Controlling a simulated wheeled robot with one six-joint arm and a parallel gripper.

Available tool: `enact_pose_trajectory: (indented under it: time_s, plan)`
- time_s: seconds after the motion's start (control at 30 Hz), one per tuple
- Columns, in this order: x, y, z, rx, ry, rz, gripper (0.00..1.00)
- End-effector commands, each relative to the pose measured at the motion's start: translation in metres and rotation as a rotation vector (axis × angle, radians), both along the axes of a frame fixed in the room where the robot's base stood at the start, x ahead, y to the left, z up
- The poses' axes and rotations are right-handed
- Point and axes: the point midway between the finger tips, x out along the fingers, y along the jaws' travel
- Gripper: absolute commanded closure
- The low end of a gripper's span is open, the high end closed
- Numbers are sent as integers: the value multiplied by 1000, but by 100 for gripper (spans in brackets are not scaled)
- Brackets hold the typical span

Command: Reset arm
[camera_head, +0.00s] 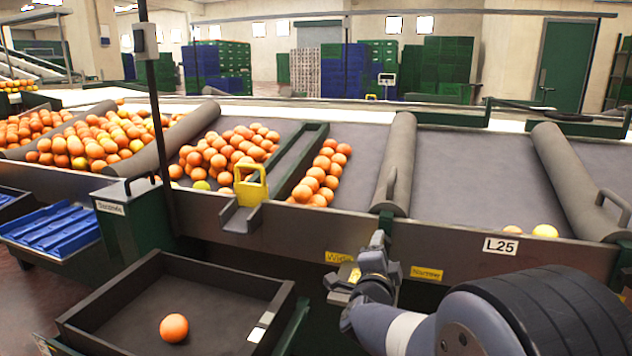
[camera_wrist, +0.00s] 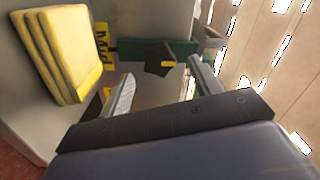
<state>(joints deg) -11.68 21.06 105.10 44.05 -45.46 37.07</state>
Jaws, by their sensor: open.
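My gripper (camera_head: 362,272) is in front of the sorting table's front panel, near the yellow "Wide" and "Narrow" labels. In the wrist view my gripper (camera_wrist: 155,95) has its two fingers spread apart with no orange between them. A dark bracket-like part (camera_wrist: 160,58) and part of a yellow label show beyond the fingers. My arm comes in from the lower right in the head view. A single orange (camera_head: 174,328) lies in the black tray at the lower left, well away from my gripper.
The black tray (camera_head: 85,322) stands left of my gripper. The sorting table (camera_head: 450,180) holds heaps of oranges at left and a row (camera_head: 322,178) in the middle. Two yellowish fruits (camera_head: 544,231) lie near the L25 label. Blue trays (camera_head: 55,232) are at far left.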

Motion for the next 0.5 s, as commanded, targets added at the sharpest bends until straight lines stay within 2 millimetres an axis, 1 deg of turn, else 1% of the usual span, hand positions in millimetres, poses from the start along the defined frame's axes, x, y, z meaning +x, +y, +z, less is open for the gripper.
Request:
enact_pose_trajectory:
  time_s: [0.03,0.1,0.5]
  plan:
    - [10,-4,-2,0,0,-2,39]
    - [22,-8,-2,-1,-1,-3,39]
    - [20,-7,-4,346,-113,1,39]
